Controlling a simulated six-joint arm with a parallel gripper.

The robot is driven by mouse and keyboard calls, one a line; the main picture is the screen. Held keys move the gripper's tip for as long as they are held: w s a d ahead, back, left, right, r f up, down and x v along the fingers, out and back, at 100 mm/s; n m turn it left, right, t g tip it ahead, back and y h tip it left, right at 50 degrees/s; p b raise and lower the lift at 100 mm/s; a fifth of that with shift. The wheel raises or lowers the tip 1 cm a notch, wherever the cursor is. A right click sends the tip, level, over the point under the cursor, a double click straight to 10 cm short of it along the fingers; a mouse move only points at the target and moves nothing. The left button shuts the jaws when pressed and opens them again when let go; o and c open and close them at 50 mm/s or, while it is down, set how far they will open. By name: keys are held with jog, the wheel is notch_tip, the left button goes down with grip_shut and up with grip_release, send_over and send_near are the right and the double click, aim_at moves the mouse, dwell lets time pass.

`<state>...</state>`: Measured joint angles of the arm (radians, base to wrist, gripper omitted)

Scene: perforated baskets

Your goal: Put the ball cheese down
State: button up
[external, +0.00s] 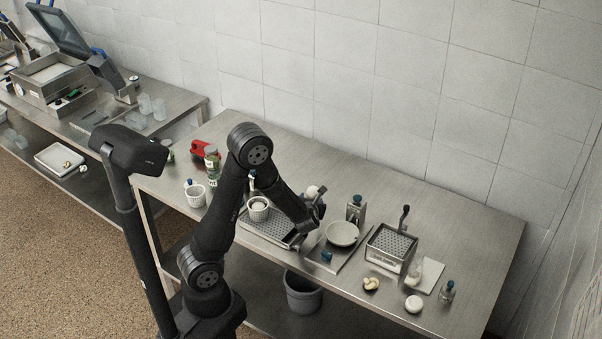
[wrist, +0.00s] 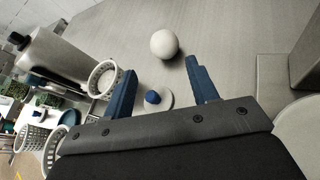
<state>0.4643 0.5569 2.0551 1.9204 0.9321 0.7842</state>
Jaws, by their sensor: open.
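The ball cheese, a plain white ball (wrist: 164,43), rests on the steel table just beyond my fingertips in the wrist view. It also shows in the external view as a white ball (external: 313,191) beside my gripper, partly hidden. My gripper (wrist: 160,66) has its two blue fingers spread apart with nothing held between them; the ball appears apart from both. In the external view my gripper (external: 316,212) is low over the table's middle.
A perforated tray (external: 265,229) and a white basket (external: 258,214) lie left of my gripper. A white dish (external: 342,233) and a metal perforated basket (external: 390,243) stand to the right. A jar (external: 211,160) and red object (external: 205,147) stand back left. The wall-side table is fairly clear.

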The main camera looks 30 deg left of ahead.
notch_tip(320, 180, up, 16)
jog(key=f, duration=0.1)
jog(key=a+f+n+g, duration=0.4)
jog(key=a+n+g, duration=0.7)
jog(key=n, duration=1.5)
jog(key=w+a+r+n+h, duration=0.15)
jog(key=w+n+h, duration=0.35)
jog(key=n, duration=0.6)
jog(key=w+a+r+n+h, duration=0.1)
jog(key=w+r+n+h, duration=0.35)
jog(key=n, duration=0.75)
jog(key=h, duration=0.2)
send_near(311, 187)
jog(key=shift+t, duration=0.4)
jog(key=x, duration=0.2)
jog(key=s+x, duration=0.1)
jog(key=x, duration=0.1)
jog(key=shift+d+f, duration=0.3)
jog(key=shift+f, duration=0.1)
jog(key=shift+x, duration=3.15)
jog(key=shift+w+a, duration=0.1)
jog(key=c, duration=0.7)
